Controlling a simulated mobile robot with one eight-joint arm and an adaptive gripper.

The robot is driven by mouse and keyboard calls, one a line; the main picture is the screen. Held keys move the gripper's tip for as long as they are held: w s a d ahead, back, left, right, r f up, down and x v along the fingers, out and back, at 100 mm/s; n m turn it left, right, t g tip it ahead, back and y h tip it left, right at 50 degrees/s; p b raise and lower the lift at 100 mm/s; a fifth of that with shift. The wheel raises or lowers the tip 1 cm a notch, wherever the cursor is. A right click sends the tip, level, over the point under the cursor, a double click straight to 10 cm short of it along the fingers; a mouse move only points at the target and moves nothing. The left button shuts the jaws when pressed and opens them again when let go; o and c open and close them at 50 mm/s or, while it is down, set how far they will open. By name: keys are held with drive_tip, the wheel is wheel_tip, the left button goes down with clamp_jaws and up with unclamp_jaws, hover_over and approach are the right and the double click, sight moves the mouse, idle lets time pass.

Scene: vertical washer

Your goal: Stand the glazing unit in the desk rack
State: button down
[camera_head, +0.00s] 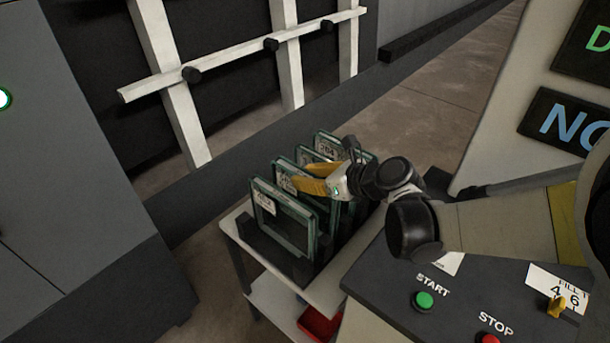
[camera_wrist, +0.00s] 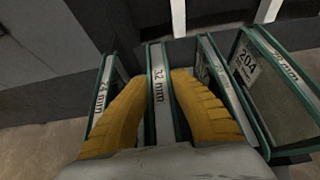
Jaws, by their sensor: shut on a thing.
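My gripper (camera_head: 313,178) has yellow fingers closed around the upper edge of a green-edged glazing unit (camera_head: 284,170), second from the front in a row. In the wrist view, the fingers (camera_wrist: 157,84) lie on either side of this unit (camera_wrist: 158,62), whose edge label reads 32 mm. The unit stands upright among the others in the dark desk rack (camera_head: 262,242). The front unit (camera_head: 268,207) has a white label. Its neighbour in the wrist view (camera_wrist: 103,85) reads 24 mm. The lower edge of the held unit is hidden.
Other units stand behind, including one labelled 204 (camera_wrist: 247,66). The rack rests on a small white table (camera_head: 275,287) with a red bin (camera_head: 318,323) below. A control panel (camera_head: 430,275) is close on the right. A white slanted rail (camera_head: 240,52) stands at the back.

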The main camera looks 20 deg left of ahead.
drive_tip(key=c, duration=1.2)
unclamp_jaws()
drive_tip(key=shift+o, duration=0.2)
drive_tip(key=v, duration=1.2)
